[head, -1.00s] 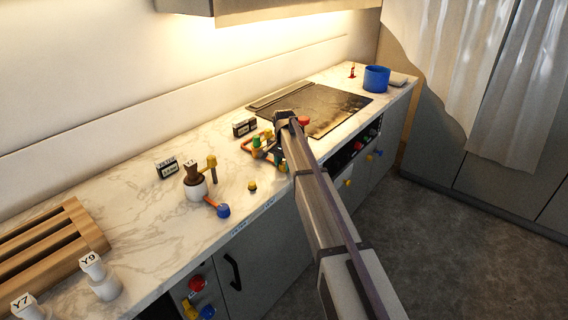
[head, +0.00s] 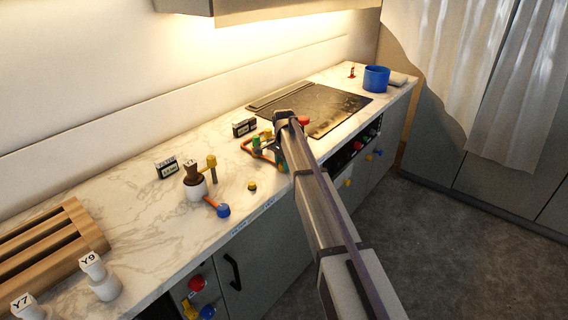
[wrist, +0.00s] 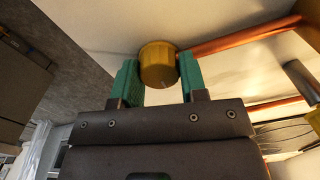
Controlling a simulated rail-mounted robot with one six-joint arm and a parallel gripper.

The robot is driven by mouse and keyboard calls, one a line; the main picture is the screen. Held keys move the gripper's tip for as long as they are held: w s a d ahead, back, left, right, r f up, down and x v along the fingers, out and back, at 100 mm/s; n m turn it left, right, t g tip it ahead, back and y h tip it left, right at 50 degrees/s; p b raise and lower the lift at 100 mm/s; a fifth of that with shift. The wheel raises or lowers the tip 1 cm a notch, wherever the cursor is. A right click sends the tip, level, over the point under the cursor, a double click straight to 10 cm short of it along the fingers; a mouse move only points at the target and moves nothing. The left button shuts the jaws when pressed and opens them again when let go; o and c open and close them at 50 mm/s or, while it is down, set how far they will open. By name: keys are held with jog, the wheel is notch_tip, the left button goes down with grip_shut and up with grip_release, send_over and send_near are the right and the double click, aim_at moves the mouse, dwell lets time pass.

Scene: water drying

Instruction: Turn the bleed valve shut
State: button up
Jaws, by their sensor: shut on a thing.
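In the wrist view a round yellow knob (wrist: 158,62), which I take to be the bleed valve's, sits at the end of a copper pipe (wrist: 240,38). My gripper (wrist: 158,84) has its two green finger pads on either side of the knob and is shut on it. In the head view my gripper (head: 280,158) is low at the counter's front edge, beside the orange pipework (head: 257,154). The arm hides the knob in that view. The knob's turn angle cannot be told.
A green-topped fitting (head: 257,141) stands close by my gripper. Left along the counter (head: 130,205) are a yellow cap (head: 252,185), a brown-and-white valve (head: 194,184) with a blue knob (head: 223,210), and a small display (head: 167,168). A dark hob (head: 325,106) lies behind.

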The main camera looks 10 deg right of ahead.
jog(key=o, duration=0.9)
jog(key=shift+r, duration=0.1)
notch_tip(320, 180, up, 11)
jog(key=p, duration=1.1)
jog(key=shift+f, duration=0.2)
